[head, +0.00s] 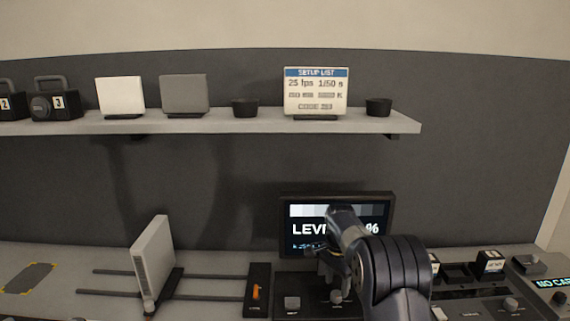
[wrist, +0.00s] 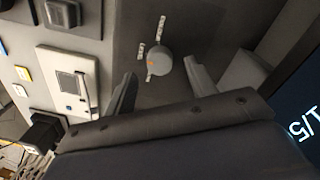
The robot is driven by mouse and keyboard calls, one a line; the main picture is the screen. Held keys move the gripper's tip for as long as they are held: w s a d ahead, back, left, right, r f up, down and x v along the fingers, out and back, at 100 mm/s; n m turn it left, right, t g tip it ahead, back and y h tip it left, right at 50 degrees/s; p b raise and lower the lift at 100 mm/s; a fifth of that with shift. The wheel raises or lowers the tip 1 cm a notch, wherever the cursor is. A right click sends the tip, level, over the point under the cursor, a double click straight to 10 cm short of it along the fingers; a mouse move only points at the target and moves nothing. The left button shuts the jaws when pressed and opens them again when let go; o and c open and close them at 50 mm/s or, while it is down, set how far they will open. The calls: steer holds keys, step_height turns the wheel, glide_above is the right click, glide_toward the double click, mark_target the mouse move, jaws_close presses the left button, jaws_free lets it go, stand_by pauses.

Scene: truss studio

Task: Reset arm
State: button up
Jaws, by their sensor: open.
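My gripper (head: 335,275) is over the dark console (head: 300,285), in front of the monitor (head: 300,212). In the wrist view its two fingers (wrist: 161,82) are apart with nothing held between them. A round grey knob (wrist: 159,60) with an orange mark shows beyond the fingertips, apart from them. My arm covers part of the monitor's text in the head view, and part of the console.
A shelf (head: 215,124) runs above, carrying panels, dark cups and a setup list card (head: 315,92). A pale upright panel (head: 152,262) stands on rails at left, beside an orange lever (head: 256,292). More controls (head: 490,262) lie at right.

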mark_target(337, 293)
step_height(337, 293, up, 7)
step_height(337, 293, down, 10)
steer(key=shift+s+f+p, duration=0.15)
steer(key=shift+f+p, duration=0.05)
steer(key=shift+p, duration=0.3)
steer(key=shift+n, duration=0.5)
steer(key=n, duration=0.6)
steer(key=shift+r+p, duration=0.15)
steer(key=shift+p, duration=0.25)
steer(key=n+p, duration=0.2)
steer(key=n, duration=0.5)
steer(key=shift+s+t, duration=0.1)
steer(key=shift+t, duration=0.2)
step_height(337, 293, up, 10)
steer(key=b, duration=0.1)
steer(key=shift+a+b, duration=0.25)
steer(key=shift+b, duration=0.15)
steer(key=shift+f, duration=0.2)
